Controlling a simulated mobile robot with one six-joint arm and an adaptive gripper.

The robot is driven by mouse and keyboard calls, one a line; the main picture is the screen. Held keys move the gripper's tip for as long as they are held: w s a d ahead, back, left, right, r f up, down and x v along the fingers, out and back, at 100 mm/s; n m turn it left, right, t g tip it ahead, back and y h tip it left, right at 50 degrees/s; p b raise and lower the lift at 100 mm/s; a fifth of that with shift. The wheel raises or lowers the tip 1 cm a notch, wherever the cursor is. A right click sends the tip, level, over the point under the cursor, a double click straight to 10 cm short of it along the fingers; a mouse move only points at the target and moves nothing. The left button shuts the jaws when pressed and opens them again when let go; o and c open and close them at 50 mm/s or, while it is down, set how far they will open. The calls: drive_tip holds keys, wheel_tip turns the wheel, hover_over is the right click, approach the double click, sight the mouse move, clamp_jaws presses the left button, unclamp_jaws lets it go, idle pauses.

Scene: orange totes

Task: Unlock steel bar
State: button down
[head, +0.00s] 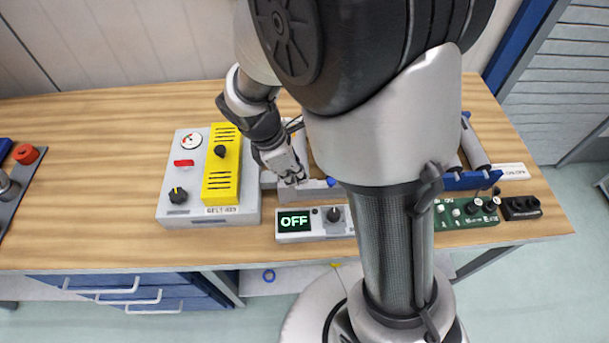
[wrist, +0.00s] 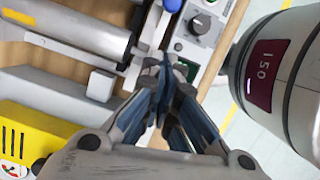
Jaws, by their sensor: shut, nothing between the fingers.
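My gripper (head: 293,181) points down over a grey block between the yellow box and my arm. Its fingers (wrist: 163,75) are closed together and empty in the wrist view. My arm hides much of the fixture in the head view.
A control box (head: 314,222) reading OFF sits in front of my gripper. A grey panel with a yellow box (head: 221,165) stands to the left. A green circuit board (head: 466,212) and a black knob box (head: 521,207) are at the right.

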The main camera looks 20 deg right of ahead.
drive_tip(key=p+v, duration=0.2)
drive_tip(key=v, duration=0.5)
drive_tip(key=shift+d+r, duration=0.3)
drive_tip(key=shift+d, duration=0.05)
drive_tip(key=shift+s+r, duration=0.1)
drive_tip(key=shift+s, duration=0.05)
drive_tip(key=s+r+m+t+y, duration=0.1)
drive_tip(key=s+r+m+t, duration=0.1)
drive_tip(key=s+r+m, duration=0.3)
drive_tip(key=s+d+r+m+t+y+b, duration=0.1)
drive_tip(key=s+r+m+t+y, duration=0.1)
drive_tip(key=s+r+m, duration=0.4)
drive_tip(key=s+m+t, duration=0.1)
drive_tip(key=s+m, duration=0.3)
drive_tip(key=m, duration=0.1)
drive_tip(key=shift+d+r, duration=0.2)
drive_tip(key=shift+d, duration=0.1)
